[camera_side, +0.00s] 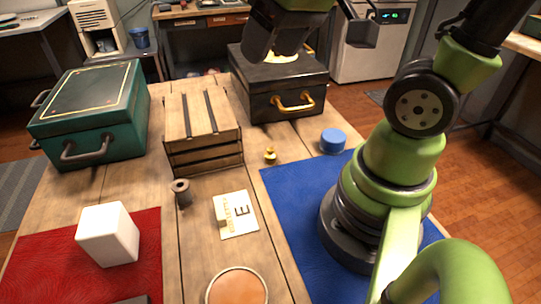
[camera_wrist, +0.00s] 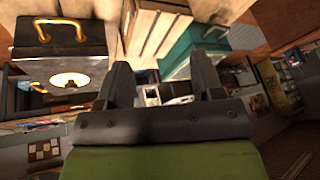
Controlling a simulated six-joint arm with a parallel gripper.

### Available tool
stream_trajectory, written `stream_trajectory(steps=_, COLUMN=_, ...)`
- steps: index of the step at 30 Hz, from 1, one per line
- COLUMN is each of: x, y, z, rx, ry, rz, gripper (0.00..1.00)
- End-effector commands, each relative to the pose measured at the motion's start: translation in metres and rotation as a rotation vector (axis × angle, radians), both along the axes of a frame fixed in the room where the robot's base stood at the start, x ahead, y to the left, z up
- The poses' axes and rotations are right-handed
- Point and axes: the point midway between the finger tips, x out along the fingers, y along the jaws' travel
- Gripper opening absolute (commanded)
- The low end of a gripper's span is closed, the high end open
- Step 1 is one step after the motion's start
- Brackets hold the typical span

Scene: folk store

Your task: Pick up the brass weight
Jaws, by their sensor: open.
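The brass weight (camera_side: 270,155) is a small yellow piece standing upright on the wooden table, in front of the slatted wooden crate's right corner and left of the blue round lid. I cannot make it out in the wrist view. My gripper (camera_wrist: 163,80) shows in the wrist view with its two dark fingers spread apart and nothing between them. In the side view my wrist is high above the black case at the top edge, well away from the weight, and the fingers cannot be made out.
The slatted wooden crate (camera_side: 202,140), black case (camera_side: 278,100) and green case (camera_side: 95,120) stand behind. A spool (camera_side: 181,193), letter card (camera_side: 236,214), white block (camera_side: 108,235) and round orange-topped piece (camera_side: 237,287) lie in front. The blue lid (camera_side: 333,140) is close to the weight.

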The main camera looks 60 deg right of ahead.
Motion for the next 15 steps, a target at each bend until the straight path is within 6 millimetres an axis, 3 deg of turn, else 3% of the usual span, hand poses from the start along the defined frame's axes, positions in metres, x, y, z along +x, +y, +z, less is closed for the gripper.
stream_trajectory(steps=7, x=0.039, y=-0.042, z=-0.071, rx=-0.111, ry=0.225, rz=0.123, gripper=0.61)
stream_trajectory(steps=15, x=0.046, y=-0.074, z=-0.150, rx=-0.135, ry=0.398, rz=0.276, gripper=0.61)
